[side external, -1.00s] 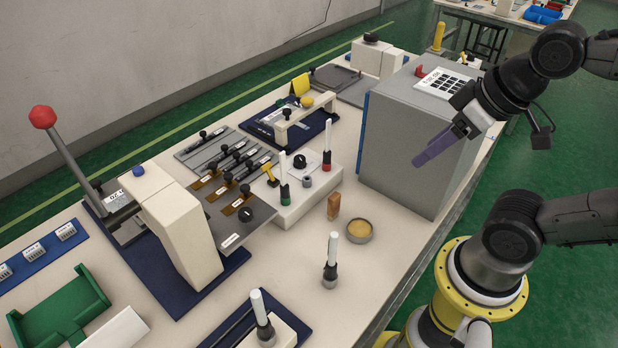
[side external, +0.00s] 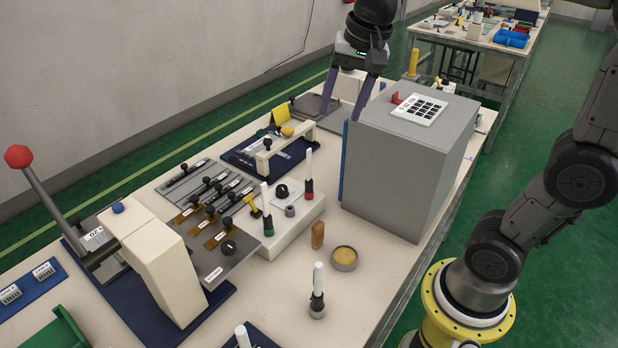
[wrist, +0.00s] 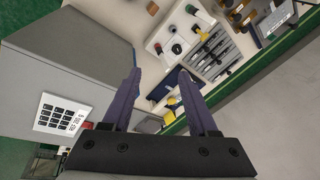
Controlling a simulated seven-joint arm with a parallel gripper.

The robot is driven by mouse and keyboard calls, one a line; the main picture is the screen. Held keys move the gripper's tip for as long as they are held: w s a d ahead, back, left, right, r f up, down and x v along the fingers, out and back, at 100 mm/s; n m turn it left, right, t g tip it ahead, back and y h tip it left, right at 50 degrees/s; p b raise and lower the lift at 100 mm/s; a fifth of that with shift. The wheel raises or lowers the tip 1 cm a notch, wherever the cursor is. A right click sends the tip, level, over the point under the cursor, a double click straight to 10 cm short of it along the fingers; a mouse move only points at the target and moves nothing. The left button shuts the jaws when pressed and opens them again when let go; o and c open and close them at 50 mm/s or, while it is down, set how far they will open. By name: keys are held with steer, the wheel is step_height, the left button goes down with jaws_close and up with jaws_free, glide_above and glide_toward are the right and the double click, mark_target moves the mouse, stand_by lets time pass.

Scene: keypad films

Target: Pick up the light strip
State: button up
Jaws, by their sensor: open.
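Several flat grey strips (side external: 181,177) with black knobs lie side by side left of the white control box. They differ little in shade, and I cannot tell for sure which is the light strip. They also show small in the wrist view (wrist: 213,58). My gripper (side external: 340,115) is open, its two purple fingers pointing down at the back of the table, left of the big grey box. In the wrist view nothing is between the fingers (wrist: 161,73). My gripper is well apart from the strips, beyond them and to the right in the side view.
The tall grey box (side external: 415,165) with a keypad sheet (side external: 422,108) on top stands close to my gripper. A fixture with a cream handle (side external: 287,143) lies between gripper and strips. A red-knobbed lever (side external: 45,195), white control box (side external: 290,222) and round tin (side external: 344,258) stand nearer.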

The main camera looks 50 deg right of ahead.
steer(key=w+d+f+m+g, duration=0.1)
steer(key=w+d+f+m, duration=0.15)
steer(key=w, duration=0.45)
steer(key=g, duration=0.2)
glide_above(309, 180)
step_height(309, 180, down, 15)
steer(key=shift+d+f, duration=0.15)
steer(key=shift+w+f, duration=0.1)
steer(key=shift+f, duration=2.9)
jaws_close()
